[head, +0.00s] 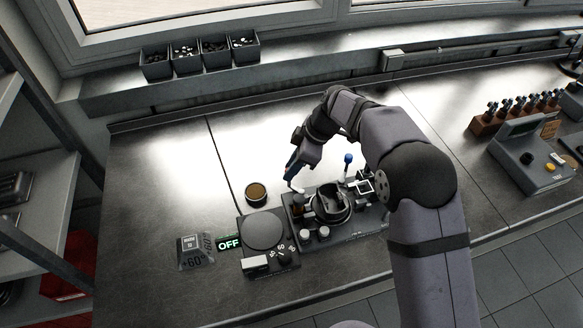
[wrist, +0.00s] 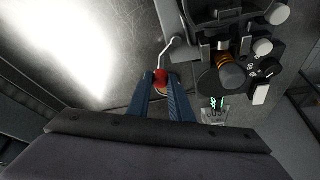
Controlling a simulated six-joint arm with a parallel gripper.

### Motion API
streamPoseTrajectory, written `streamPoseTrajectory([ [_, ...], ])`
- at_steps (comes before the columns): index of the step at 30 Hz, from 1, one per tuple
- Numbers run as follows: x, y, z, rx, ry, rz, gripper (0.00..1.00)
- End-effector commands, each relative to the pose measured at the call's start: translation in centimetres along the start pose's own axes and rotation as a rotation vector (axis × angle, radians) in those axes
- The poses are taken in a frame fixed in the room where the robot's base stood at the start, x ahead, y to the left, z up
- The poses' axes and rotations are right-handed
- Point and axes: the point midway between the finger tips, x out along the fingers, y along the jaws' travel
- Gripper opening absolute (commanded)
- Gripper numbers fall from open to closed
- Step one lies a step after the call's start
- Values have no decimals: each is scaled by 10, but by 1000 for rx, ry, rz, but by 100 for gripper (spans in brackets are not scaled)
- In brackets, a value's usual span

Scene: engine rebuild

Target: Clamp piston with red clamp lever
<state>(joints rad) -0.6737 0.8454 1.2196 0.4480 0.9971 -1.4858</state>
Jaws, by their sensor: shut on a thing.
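The red clamp lever (wrist: 161,77) has a red knob on a bent pale metal rod in the wrist view. My gripper (wrist: 162,86) is shut on the red knob, with one blue finger on each side. In the head view my gripper (head: 291,178) is at the back left edge of the dark fixture (head: 355,232), and the red knob is hidden there. A dark round part (head: 330,203), which may be the piston, sits in the fixture. I cannot tell whether it is clamped. A lever with a blue knob (head: 348,158) stands upright at the fixture's back.
A hot plate with a dial (head: 264,230) and a green OFF display (head: 229,243) are left of the fixture. A brown-filled cup (head: 256,193) stands behind the plate. A tool rack (head: 487,122) and grey box (head: 527,150) are at the right. The bench's left part is clear.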

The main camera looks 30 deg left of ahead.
Motion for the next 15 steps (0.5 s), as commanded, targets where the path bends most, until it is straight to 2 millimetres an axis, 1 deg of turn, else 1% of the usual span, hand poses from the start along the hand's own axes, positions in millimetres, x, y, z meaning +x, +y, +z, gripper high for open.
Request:
streamPoseTrajectory([
  [8,1,4,4,138,0,59,0],
  [15,-1,9,9,334,1,142,0],
])
